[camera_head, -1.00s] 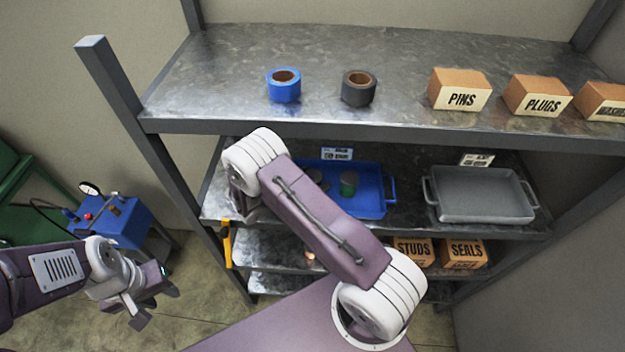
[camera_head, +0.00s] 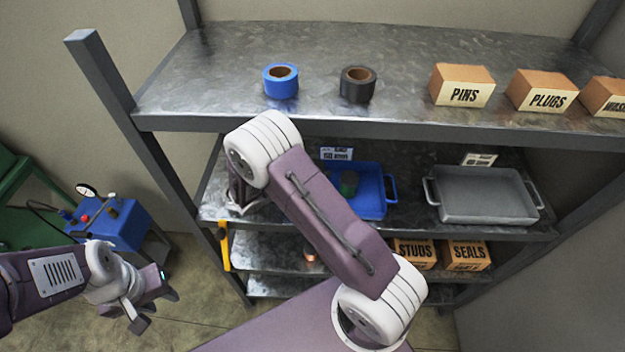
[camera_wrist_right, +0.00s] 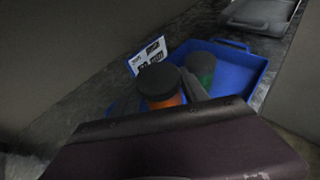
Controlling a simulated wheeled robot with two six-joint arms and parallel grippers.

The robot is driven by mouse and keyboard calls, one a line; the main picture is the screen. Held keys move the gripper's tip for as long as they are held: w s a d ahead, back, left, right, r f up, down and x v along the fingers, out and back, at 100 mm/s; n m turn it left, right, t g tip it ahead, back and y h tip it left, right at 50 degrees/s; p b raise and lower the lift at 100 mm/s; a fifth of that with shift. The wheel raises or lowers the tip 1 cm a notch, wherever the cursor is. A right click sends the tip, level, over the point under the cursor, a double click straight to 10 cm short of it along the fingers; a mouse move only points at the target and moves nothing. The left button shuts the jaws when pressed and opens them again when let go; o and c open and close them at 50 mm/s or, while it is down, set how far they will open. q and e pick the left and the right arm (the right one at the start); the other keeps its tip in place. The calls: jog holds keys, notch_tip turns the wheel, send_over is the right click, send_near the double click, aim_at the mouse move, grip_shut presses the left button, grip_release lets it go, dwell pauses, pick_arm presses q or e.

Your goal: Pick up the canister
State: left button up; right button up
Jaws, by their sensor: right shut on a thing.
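A canister with a black lid and orange body (camera_wrist_right: 167,101) stands between the fingers of my right gripper (camera_wrist_right: 162,98) in the right wrist view. The gripper is shut on it; my own wrist hides its lower part. A second canister with a green body (camera_wrist_right: 202,66) and dark lid stands just behind it in the blue tray (camera_wrist_right: 240,62). In the head view the green canister (camera_head: 349,184) shows in the tray, while my right arm hides the right gripper and the orange canister. My left gripper (camera_head: 158,310) is open and empty, low at the left, away from the shelf.
The upper shelf (camera_head: 220,95) hangs above the blue tray. A grey tray (camera_head: 485,195) stands to the right on the same shelf. Blue tape (camera_head: 281,86), dark tape (camera_head: 357,88) and several boxes sit on top. A shelf post (camera_head: 110,85) stands at left.

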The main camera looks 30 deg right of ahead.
jog(key=s+d+r+b, duration=0.2)
jog(key=s+d+r, duration=0.4)
jog(key=s, duration=0.3)
jog(key=shift+r+b, duration=0.2)
jog(key=shift+b, duration=0.1)
